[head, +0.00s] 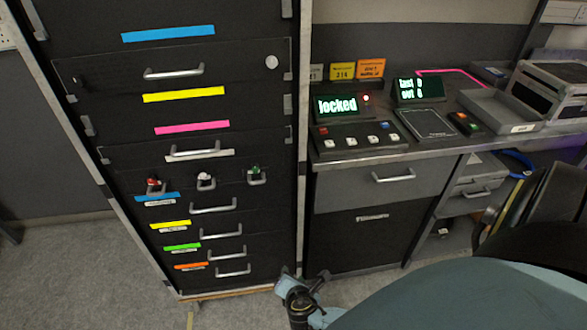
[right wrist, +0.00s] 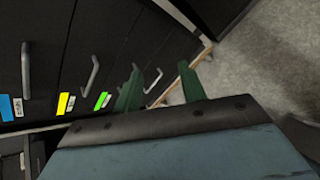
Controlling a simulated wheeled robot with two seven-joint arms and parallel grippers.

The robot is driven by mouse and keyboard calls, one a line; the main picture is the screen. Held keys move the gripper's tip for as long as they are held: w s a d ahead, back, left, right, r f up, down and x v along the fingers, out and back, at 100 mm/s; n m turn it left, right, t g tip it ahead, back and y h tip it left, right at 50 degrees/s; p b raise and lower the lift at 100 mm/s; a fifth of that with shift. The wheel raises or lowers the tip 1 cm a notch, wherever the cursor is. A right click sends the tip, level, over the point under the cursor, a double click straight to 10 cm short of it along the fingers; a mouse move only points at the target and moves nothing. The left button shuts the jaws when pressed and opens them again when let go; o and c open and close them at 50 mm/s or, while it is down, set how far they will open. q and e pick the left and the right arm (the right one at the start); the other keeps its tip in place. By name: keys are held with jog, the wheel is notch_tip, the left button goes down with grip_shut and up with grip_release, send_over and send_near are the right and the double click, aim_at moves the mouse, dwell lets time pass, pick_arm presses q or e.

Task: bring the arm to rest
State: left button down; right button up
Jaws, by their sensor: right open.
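My right gripper (head: 302,284) is low in the head view, in front of the bottom right corner of the black drawer cabinet (head: 110,120). In the right wrist view its two green fingers (right wrist: 160,88) stand apart with nothing between them. Drawer handles and coloured labels of the cabinet show beyond and to the left of the fingers. The gripper appears apart from the cabinet. My left gripper is not in view. My own teal arm covers the lower right of the head view.
A desk (head: 360,157) to the right holds a lit "locked" display (head: 336,105), a button panel (head: 360,138), a second display (head: 418,89) and a grey tray (head: 500,110). Drawers sit under the desk. Grey floor (head: 90,265) is free left of the cabinet.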

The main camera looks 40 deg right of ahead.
jog(key=shift+s+f, duration=0.1)
dwell(0.5)
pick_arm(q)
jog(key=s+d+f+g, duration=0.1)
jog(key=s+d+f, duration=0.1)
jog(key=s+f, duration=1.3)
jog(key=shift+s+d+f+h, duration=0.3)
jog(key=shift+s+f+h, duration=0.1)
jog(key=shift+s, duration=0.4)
pick_arm(e)
jog(key=s+a+f+m+g+y, duration=0.1)
jog(key=s+f+m+g, duration=0.1)
jog(key=s+f+m, duration=0.4)
jog(key=s+a+f+m+g+y, duration=0.1)
jog(key=s+f+m, duration=0.5)
jog(key=s, duration=0.9)
jog(key=s+a+f+m+g+y, duration=0.1)
jog(key=s+f+m+g+y, duration=0.2)
jog(key=s, duration=0.8)
notch_tip(320, 180, down, 4)
jog(key=m+g, duration=0.2)
jog(key=m, duration=0.1)
jog(key=shift+s+a+m, duration=0.25)
jog(key=shift+m, duration=0.15)
